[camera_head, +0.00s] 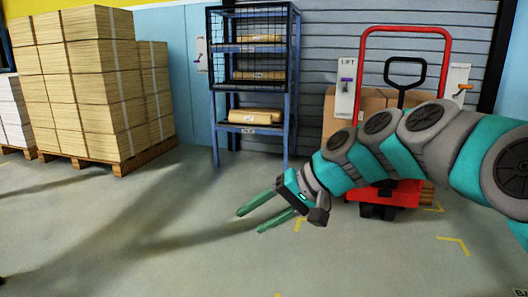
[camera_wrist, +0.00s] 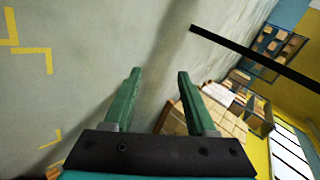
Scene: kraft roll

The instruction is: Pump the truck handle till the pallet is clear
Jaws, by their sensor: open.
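The black loop handle (camera_head: 405,62) of the truck stands upright in the head view, inside a taller red hoop frame (camera_head: 405,29). The truck's red body (camera_head: 388,196) sits low on the floor, partly hidden by my arm. Brown cartons (camera_head: 342,103) stand behind the handle; my arm covers most of what is below them, so whether the pallet touches the floor cannot be told. My gripper (camera_head: 250,220) is open and empty, low and left of the truck, well apart from the handle. In the wrist view its fingers (camera_wrist: 159,73) are spread, with no handle in sight.
A blue rack (camera_head: 287,70) with wrapped rolls stands at the back wall. Stacked cartons on a wooden pallet (camera_head: 135,166) are at the left. White panels (camera_head: 346,84) with a purple and an orange lever flank the handle. Yellow marks (camera_head: 453,241) lie on the floor. The middle floor is clear.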

